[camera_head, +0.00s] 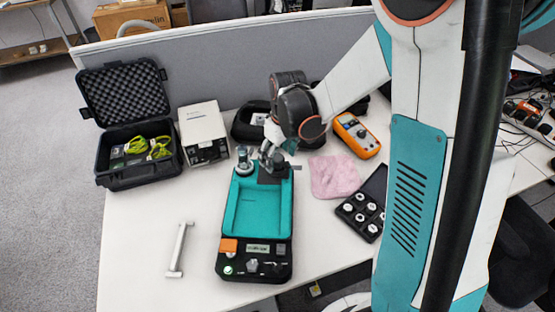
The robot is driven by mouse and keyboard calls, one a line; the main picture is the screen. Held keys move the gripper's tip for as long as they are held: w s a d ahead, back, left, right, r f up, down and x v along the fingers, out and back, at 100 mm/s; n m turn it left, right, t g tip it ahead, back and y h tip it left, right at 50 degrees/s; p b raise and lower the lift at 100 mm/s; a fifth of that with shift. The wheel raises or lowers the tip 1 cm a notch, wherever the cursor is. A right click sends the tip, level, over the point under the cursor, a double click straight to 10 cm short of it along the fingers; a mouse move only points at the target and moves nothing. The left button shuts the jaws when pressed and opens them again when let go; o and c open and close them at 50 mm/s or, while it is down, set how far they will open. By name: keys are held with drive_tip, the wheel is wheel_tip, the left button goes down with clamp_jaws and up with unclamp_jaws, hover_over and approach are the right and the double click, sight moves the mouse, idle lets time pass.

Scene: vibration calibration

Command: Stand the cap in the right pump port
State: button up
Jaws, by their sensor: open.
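The pump looks to be the teal-and-black device (229,205) in the middle of the table, with a teal tray and a front panel of knobs and a small display. A pale, round, upright fitting (243,163) stands at its back left corner. My gripper (270,163) is over the back right part of the device, pointing down, beside a dark block (270,178). The gripper is open. The right port is hidden behind the gripper and wrist. I cannot make out the cap for sure; it may be among the small grey parts by the fingers.
An open black case (108,178), a white box (202,129) and a yellow multimeter (357,136) stand at the back. A pink cloth (334,176) and a black tray of white round parts (344,209) lie right. A white handle-like bar (179,249) lies left; the table around it is clear.

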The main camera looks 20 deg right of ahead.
wheel_tip(320, 180, up, 9)
drive_tip(key=s, duration=0.1)
drive_tip(key=s+r+m+t, duration=0.2)
drive_tip(key=s+r+t, duration=0.1)
drive_tip(key=s, duration=0.6)
drive_tip(key=s+r+m+t, duration=0.3)
drive_tip(key=s+r, duration=0.2)
drive_tip(key=s, duration=0.4)
drive_tip(key=shift+r+h, duration=0.3)
idle(1.0)
